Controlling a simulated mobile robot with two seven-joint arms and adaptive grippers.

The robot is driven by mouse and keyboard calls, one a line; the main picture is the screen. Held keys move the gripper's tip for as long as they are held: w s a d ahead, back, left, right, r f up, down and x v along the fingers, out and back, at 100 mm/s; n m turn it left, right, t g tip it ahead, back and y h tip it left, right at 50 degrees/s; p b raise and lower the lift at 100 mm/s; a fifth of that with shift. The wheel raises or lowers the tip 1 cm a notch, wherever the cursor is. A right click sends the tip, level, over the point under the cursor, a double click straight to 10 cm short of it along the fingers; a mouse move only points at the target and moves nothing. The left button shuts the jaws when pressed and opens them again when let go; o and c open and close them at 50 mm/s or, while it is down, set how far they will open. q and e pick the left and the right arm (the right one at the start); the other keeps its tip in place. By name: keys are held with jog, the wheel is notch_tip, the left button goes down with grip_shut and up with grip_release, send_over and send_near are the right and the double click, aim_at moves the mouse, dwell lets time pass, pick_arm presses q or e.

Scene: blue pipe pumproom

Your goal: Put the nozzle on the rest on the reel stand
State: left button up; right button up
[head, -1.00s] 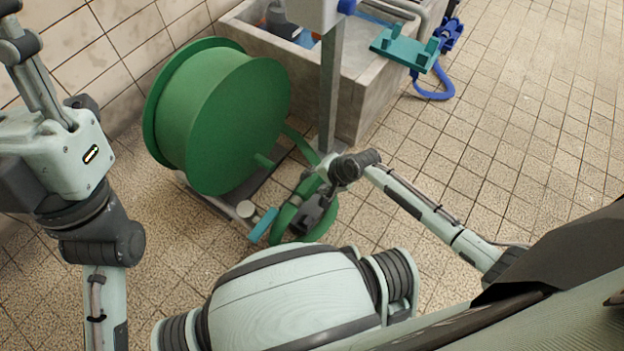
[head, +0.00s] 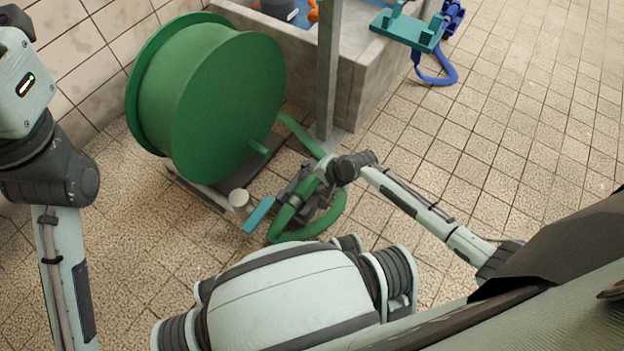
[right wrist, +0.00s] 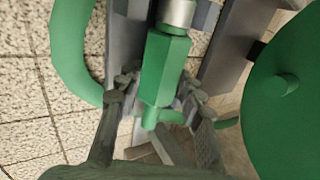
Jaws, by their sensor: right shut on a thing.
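My right gripper (head: 298,196) is low beside the reel stand (head: 228,190), in front of the green hose reel (head: 205,100). In the right wrist view my right gripper (right wrist: 157,98) is shut on the nozzle, a green faceted body (right wrist: 165,62) with a silver collar (right wrist: 176,12) and a green crosspiece at its lower end. In the head view the nozzle is largely hidden by the gripper. Grey bars of the stand (right wrist: 225,45) show behind it; I cannot tell which part is the rest, nor whether the nozzle touches it. My left gripper is out of view.
The green hose (head: 335,215) loops around the right gripper to the floor. A grey post (head: 328,70) and concrete trough (head: 365,80) stand behind. A teal bar (head: 258,215) and white cylinder (head: 239,198) are near the stand.

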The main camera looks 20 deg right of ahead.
dwell(0.3)
jog(key=o, duration=1.4)
jog(key=v, duration=1.2)
jog(key=shift+w, duration=0.1)
